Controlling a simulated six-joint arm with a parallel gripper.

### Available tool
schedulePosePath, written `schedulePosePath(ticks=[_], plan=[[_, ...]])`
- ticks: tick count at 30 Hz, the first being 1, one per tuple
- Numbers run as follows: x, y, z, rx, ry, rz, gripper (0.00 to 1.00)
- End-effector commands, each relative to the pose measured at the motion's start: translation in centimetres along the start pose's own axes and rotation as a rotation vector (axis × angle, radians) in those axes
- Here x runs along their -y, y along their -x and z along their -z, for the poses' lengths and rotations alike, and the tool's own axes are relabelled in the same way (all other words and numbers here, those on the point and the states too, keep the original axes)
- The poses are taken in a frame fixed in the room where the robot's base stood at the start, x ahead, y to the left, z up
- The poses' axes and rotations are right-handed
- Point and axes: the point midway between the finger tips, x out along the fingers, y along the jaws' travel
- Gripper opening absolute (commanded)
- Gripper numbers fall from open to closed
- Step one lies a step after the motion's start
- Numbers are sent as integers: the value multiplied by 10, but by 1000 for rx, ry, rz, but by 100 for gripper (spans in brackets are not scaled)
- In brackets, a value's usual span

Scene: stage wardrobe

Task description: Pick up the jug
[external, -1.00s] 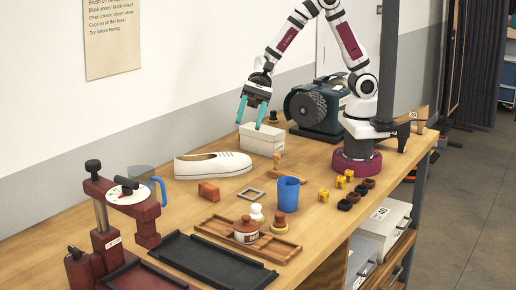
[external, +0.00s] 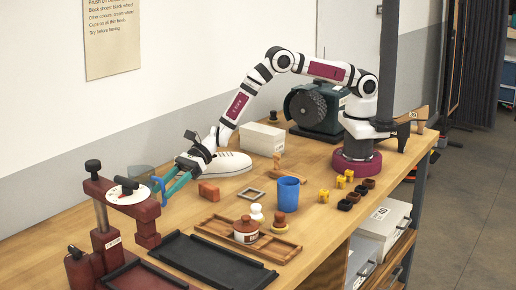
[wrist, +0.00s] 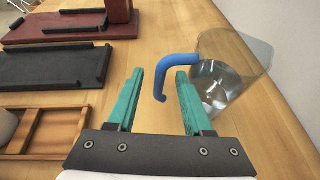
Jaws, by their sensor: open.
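The jug is clear with a blue handle. In the wrist view the jug (wrist: 232,75) stands at the right, and its handle (wrist: 172,60) reaches left, its free lower end lying ahead of the gap between my fingertips. In the external view the jug (external: 139,178) is at the wall side of the table, partly hidden. My gripper (wrist: 159,75) is open, with teal fingers, low over the table. The right finger is close beside the jug's body; I cannot tell whether they touch. In the external view my gripper (external: 168,188) is at the handle.
A red press (external: 115,215) stands just left of my gripper. A white shoe (external: 228,163), red block (external: 209,191) and white box (external: 262,138) are to the right. Black trays (external: 213,262) and a wooden tray (external: 215,227) lie in front. A blue cup (external: 288,195) stands further right.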

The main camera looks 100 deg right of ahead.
Motion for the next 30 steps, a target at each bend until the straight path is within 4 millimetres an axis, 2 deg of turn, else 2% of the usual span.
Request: schedulePosePath(ticks=[3,9,11,18,30], plan=[[0,-14,0,1,0,0,51],[0,-15,-1,1,0,0,51],[0,-15,-1,1,0,0,42],[0,-14,-1,1,0,0,0],[0,-14,-1,1,0,0,0]])
